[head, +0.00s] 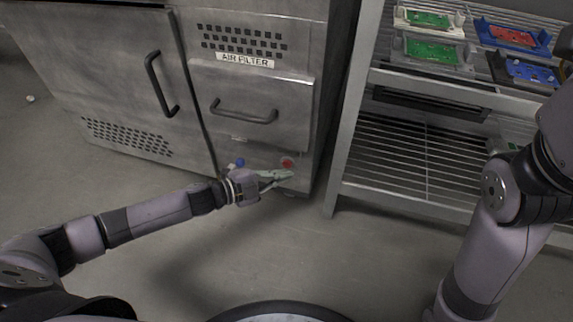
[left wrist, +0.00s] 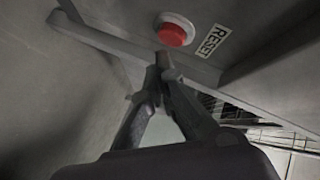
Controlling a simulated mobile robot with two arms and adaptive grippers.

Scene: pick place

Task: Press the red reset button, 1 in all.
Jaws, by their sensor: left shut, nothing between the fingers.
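The red reset button (head: 287,163) sits low on the front of the grey metal cabinet, near its right edge. In the left wrist view the red button (left wrist: 173,33) has a pale ring around it and a RESET label (left wrist: 213,41) beside it. My left gripper (head: 290,174) is shut and empty, with its fingertips just below the button in the head view. In the left wrist view the fingertips (left wrist: 164,62) point at the button's lower edge; I cannot tell whether they touch it. My right arm shows at the right, but its gripper is out of view.
A blue knob (head: 240,162) sits left of the red button. The cabinet has an air filter drawer handle (head: 244,112) above and a door handle (head: 162,84) at left. A wire rack (head: 420,165) with circuit board trays stands right. The floor in front is clear.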

